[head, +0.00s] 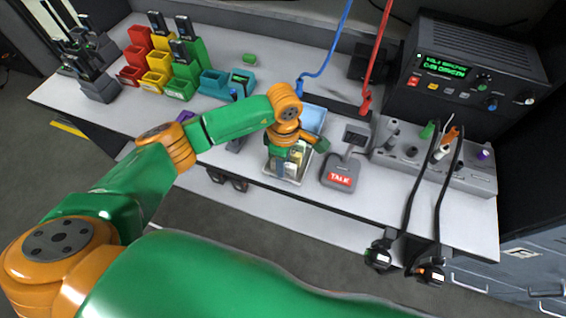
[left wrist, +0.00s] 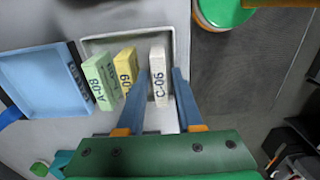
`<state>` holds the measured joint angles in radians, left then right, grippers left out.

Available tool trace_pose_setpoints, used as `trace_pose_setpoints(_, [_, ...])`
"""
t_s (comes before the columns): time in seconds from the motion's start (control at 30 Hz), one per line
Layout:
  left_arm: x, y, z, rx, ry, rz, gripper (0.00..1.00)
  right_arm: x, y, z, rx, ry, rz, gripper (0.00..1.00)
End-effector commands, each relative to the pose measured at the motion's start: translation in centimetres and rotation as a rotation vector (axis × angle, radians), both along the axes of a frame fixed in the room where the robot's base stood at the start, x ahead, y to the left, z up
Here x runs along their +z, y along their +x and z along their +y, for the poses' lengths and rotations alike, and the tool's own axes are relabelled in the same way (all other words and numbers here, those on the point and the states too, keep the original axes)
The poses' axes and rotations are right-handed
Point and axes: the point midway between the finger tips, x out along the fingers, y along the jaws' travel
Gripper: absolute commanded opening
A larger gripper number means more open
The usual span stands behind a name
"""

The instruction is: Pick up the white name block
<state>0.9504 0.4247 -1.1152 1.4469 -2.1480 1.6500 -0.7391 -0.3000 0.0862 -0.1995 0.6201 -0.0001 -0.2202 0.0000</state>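The white name block (left wrist: 159,78), marked C-06, stands in a pale open tray (left wrist: 120,39) in the left wrist view. A yellow block (left wrist: 126,70) and a green block (left wrist: 101,79) marked A-08 stand in the same tray, left of it. My left gripper (left wrist: 159,77) is open, with its blue fingers on either side of the white block; narrow gaps show between fingers and block. In the head view, my left gripper (head: 282,166) points down over the tray and partly hides the blocks. My right gripper is not in view.
A light blue tray (left wrist: 38,80) adjoins the pale tray. A grey TALK unit (head: 341,172) stands to the right, beside a cable panel (head: 470,173). A radio (head: 470,75) stands at the back right. Coloured bins (head: 213,82) stand at the left. The bench's front edge is close.

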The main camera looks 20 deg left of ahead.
Motion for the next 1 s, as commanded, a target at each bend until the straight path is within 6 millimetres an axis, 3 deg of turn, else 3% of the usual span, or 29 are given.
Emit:
trace_pose_setpoints(0.2, [-0.3,0.0,0.0,0.0,-0.001,-0.001,0.35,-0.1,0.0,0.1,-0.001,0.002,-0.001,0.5])
trace_pose_setpoints(0.33, [-0.3,0.0,0.0,0.0,-0.002,-0.001,0.0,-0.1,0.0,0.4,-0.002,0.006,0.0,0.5])
trace_pose_setpoints(0.77, [0.1,0.1,0.0,0.001,-0.003,-0.004,0.0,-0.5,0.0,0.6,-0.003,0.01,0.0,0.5])
trace_pose_setpoints(0.93, [2.8,0.1,-0.2,-0.002,-0.004,-0.009,0.0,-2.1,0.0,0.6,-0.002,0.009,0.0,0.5])
trace_pose_setpoints(1.0, [4.6,-1.0,-1.3,-0.007,-0.004,-0.009,0.0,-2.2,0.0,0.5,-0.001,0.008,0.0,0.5])
